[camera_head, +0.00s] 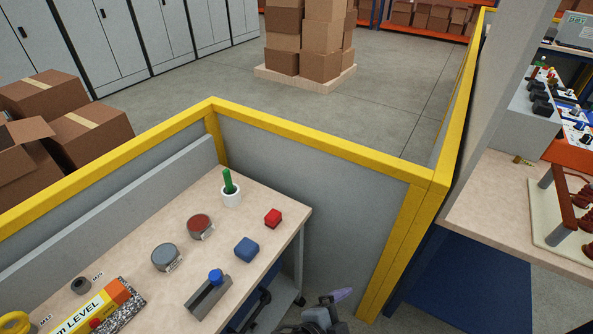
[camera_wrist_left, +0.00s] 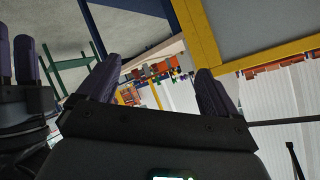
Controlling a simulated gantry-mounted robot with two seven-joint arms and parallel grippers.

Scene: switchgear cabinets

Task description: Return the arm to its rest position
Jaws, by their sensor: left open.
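My left gripper (camera_wrist_left: 158,68) shows in the left wrist view with its two dark fingers spread wide. Nothing is between them, and only distant background shows through the gap. Two more dark fingers, apparently of my right gripper (camera_wrist_left: 20,62), stand at the left edge of that view, partly cut off. Their opening is unclear. In the head view, part of one of my grippers with a pale purple fingertip (camera_head: 341,295) shows at the bottom edge, beside the workbench. Which gripper that is, I cannot tell. It touches no object that I can see.
The workbench (camera_head: 130,228) holds a blue block (camera_head: 246,247), a red block (camera_head: 273,217), round containers and a yellow level (camera_head: 85,312). A yellow-framed barrier (camera_head: 320,146) runs behind it. A second bench (camera_head: 490,190) with equipment stands at right.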

